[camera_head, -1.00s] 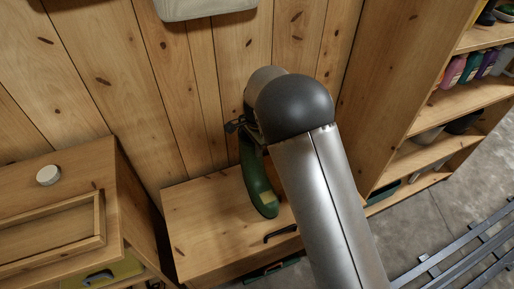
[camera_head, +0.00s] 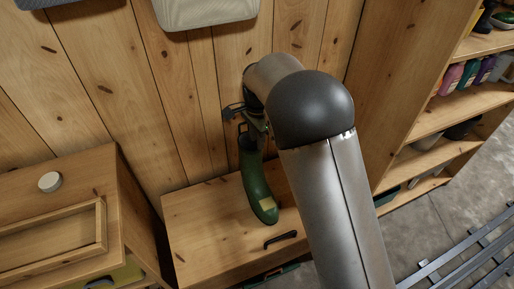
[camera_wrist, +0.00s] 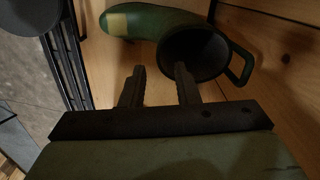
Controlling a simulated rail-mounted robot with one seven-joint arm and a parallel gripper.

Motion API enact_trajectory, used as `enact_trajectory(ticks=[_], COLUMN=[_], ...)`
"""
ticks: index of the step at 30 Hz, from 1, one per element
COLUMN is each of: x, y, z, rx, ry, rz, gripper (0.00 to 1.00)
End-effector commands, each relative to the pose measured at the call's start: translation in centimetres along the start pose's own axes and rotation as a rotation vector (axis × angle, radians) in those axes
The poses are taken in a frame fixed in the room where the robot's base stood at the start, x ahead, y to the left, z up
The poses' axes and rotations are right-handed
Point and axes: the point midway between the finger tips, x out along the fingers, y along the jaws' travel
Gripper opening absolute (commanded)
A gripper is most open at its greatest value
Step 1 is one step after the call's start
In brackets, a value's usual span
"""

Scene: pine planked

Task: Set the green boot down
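The dark green boot (camera_head: 255,180), with a pale yellow patch near its toe, rests on a low wooden cabinet top. Its toe points toward the cabinet's front edge. In the wrist view the boot (camera_wrist: 150,21) has its dark round opening and a loop handle facing the camera, so it seems to stand upright. My gripper (camera_wrist: 160,72) is open, its two fingers apart with nothing between them. The fingertips are close to the boot's opening, the right one overlapping the rim in view; whether they touch cannot be told. In the head view my gripper (camera_head: 240,112) is at the boot's top, partly hidden by my arm.
The low cabinet (camera_head: 205,225) has free top to the left of the boot and a dark handle (camera_head: 280,239) in front. A plank wall stands close behind. A taller cabinet with a white round lid (camera_head: 50,181) is at left. Shelves (camera_head: 470,105) with bottles stand at right.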

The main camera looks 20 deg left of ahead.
Motion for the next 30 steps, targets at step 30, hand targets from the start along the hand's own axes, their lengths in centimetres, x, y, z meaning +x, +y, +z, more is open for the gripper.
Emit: enact_trajectory(ticks=[30], x=[-9.5], y=[25.6], z=[-6.7], rx=[-0.38], ry=[-0.044], rz=[-0.036], gripper=[0.28])
